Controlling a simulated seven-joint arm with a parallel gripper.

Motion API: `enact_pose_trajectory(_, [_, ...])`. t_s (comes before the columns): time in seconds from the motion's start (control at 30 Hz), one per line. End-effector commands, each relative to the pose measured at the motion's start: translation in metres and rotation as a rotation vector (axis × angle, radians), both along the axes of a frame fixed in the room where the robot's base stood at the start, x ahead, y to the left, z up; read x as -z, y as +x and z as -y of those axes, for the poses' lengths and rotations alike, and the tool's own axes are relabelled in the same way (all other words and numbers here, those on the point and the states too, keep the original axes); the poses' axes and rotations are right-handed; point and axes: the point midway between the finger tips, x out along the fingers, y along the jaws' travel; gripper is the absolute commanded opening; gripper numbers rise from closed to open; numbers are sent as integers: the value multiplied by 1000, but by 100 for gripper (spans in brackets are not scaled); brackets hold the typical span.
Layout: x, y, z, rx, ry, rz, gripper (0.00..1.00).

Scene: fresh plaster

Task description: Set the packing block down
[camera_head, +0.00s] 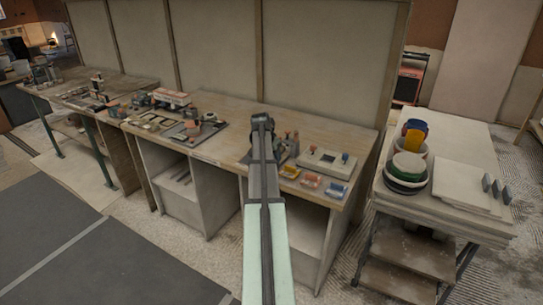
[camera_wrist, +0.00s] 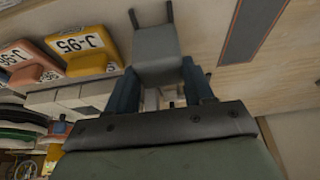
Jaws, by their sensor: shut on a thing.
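The packing block (camera_wrist: 158,42) is a plain grey block in the wrist view. My gripper (camera_wrist: 152,20) is shut on it, with a dark finger on each side. Pale wooden surface shows beyond the block; I cannot tell whether the block touches it. In the head view my gripper is over the right part of the long workbench (camera_head: 228,140), mostly hidden behind my own arm, and the block cannot be made out there.
A grey tray (camera_head: 327,160) is on the bench to the right. A side table (camera_head: 440,213) holds bowls (camera_head: 408,168). Clutter covers the bench's left part.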

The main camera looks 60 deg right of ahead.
Motion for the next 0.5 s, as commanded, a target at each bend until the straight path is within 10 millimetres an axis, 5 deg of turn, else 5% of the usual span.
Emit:
enact_pose_trajectory(0.17, [3, 0, 0, 0, 0, 0, 23])
enact_pose_trajectory(0.2, [3, 0, 0, 0, 0, 0, 54])
enact_pose_trajectory(0.5, [2, 0, 0, 0, 0, 0, 78])
